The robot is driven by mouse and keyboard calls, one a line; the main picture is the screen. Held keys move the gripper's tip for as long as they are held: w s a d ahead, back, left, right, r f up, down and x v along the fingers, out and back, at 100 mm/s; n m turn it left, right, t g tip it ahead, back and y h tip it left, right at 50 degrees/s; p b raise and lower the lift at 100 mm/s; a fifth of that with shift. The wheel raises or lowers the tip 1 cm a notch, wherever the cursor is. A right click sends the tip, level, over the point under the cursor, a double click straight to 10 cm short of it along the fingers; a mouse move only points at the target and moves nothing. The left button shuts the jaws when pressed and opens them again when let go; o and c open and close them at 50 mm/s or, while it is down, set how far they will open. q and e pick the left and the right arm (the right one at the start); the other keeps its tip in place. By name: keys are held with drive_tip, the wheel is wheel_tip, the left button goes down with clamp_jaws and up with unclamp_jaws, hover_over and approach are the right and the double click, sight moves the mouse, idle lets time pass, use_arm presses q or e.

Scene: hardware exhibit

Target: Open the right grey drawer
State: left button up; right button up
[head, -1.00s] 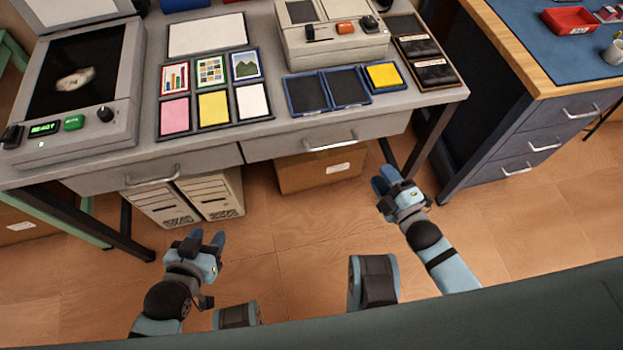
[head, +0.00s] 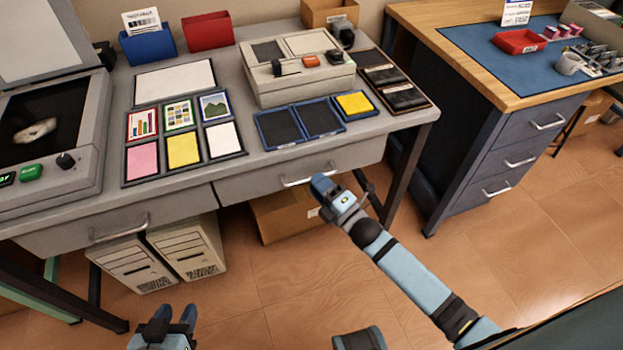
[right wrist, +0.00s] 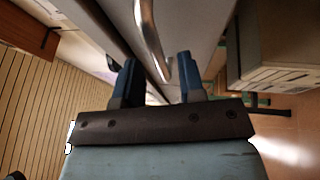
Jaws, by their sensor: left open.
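The right grey drawer (head: 250,188) sits under the grey desk and looks closed, flush with the drawer beside it. Its silver handle (head: 296,182) is partly behind my right gripper (head: 322,184). In the right wrist view the fingers of my right gripper (right wrist: 158,75) are apart, and the curved handle (right wrist: 150,40) shows in the gap between them. I cannot tell whether they touch it. My left gripper (head: 172,322) is open and empty at the bottom of the head view, well away from the drawers.
The left grey drawer (head: 60,238) is closed. Beige computer cases (head: 185,250) and a cardboard box (head: 275,218) stand under the desk. A blue drawer cabinet (head: 510,160) is at the right, beyond the desk leg (head: 408,175). The floor (head: 300,300) in front is clear.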

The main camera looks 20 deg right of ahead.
drive_tip(key=shift+x, duration=1.45)
drive_tip(key=shift+c, duration=0.4)
clamp_jaws()
drive_tip(key=shift+s+d, duration=0.1)
drive_tip(key=shift+s, duration=0.05)
